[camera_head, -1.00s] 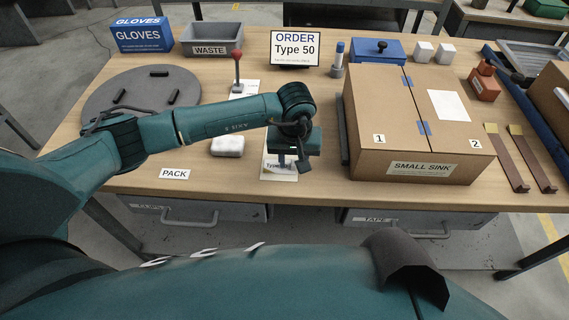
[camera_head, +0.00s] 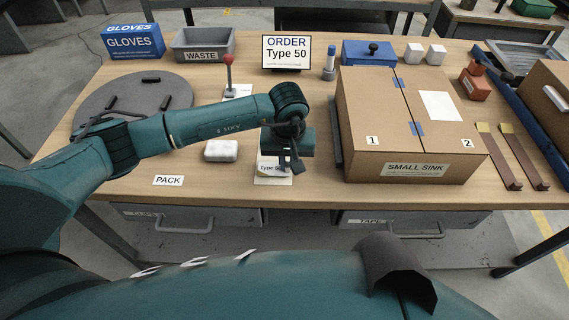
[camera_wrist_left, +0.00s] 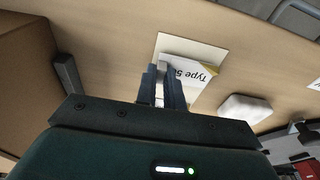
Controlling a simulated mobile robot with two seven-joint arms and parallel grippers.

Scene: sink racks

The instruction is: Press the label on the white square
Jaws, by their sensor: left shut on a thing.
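The label (camera_head: 270,168), white with "Type 50" print and a yellow corner, is by the front edge of the table. My left gripper (camera_head: 289,164) points down and is shut on the label's edge. In the left wrist view the label (camera_wrist_left: 195,74) shows between and beside the fingertips (camera_wrist_left: 166,70), tilted over a pale backing sheet (camera_wrist_left: 190,48). Whether it is fully clear of the sheet I cannot tell. The white square (camera_head: 440,105) is on the top right flap of the closed "SMALL SINK" carton (camera_head: 360,110), to the right of my gripper. My right gripper is out of view.
A white block (camera_head: 221,150) and a "PACK" sign (camera_head: 168,180) lie left of the gripper. A red-knobbed lever (camera_head: 229,75) and the order sign (camera_head: 287,51) stand behind. The carton's left wall rises close to my gripper's right.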

